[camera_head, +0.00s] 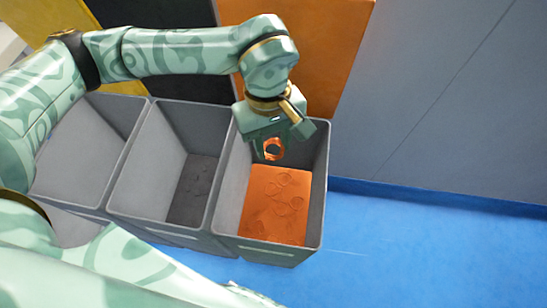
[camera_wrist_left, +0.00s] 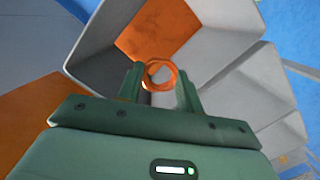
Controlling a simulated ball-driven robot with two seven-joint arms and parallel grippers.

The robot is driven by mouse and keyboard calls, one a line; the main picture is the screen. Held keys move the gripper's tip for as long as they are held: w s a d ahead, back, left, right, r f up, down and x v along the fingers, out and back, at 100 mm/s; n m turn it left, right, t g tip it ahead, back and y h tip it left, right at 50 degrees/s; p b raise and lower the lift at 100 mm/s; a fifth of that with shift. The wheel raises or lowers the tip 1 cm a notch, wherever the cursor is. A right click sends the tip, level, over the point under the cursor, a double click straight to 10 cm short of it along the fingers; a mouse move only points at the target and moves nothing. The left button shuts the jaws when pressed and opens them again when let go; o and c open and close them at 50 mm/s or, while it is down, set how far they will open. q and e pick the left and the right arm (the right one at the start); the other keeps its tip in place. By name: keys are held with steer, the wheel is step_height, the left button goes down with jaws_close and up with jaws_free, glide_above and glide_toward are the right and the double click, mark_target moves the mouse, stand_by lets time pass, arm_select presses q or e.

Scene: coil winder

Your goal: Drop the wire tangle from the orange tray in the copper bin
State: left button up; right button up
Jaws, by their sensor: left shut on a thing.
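The wire tangle (camera_head: 273,149) is a small copper-orange ring of wire. My left gripper (camera_head: 274,143) is shut on it and holds it over the rightmost grey bin (camera_head: 317,190), whose floor is orange. In the left wrist view the tangle (camera_wrist_left: 158,75) sits between the fingers of the left gripper (camera_wrist_left: 160,80), with the orange bin floor (camera_wrist_left: 152,30) beyond it. Round marks or flat scraps show on that floor in the head view. The right gripper is not in view, and the orange tray is not seen.
Two more grey bins stand to the left in a row, a middle one (camera_head: 150,165) with a dark floor and a left one (camera_head: 90,150) partly behind my arm. An orange panel (camera_head: 335,60) stands behind the right bin. Blue floor (camera_head: 420,240) is clear to the right.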

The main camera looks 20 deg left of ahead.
arm_select(q)
steer(key=shift+f, duration=0.15)
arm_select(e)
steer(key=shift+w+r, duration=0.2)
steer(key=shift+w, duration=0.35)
arm_select(q)
steer(key=o, duration=1)
steer(key=shift+o, duration=0.2)
steer(key=shift+r, duration=0.2)
steer(key=r+p, duration=0.1)
steer(key=r, duration=0.2)
steer(key=r+p, duration=0.1)
steer(key=r, duration=0.1)
steer(key=shift+w+a+p, duration=0.3)
step_height(320, 180, up, 11)
steer(key=w+a+p, duration=0.1)
steer(key=p, duration=0.3)
steer(key=shift+f, duration=0.2)
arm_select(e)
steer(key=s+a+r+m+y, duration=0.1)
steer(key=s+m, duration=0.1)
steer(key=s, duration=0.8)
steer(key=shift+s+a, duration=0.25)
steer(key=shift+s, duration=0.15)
arm_select(q)
steer(key=shift+a, duration=0.1)
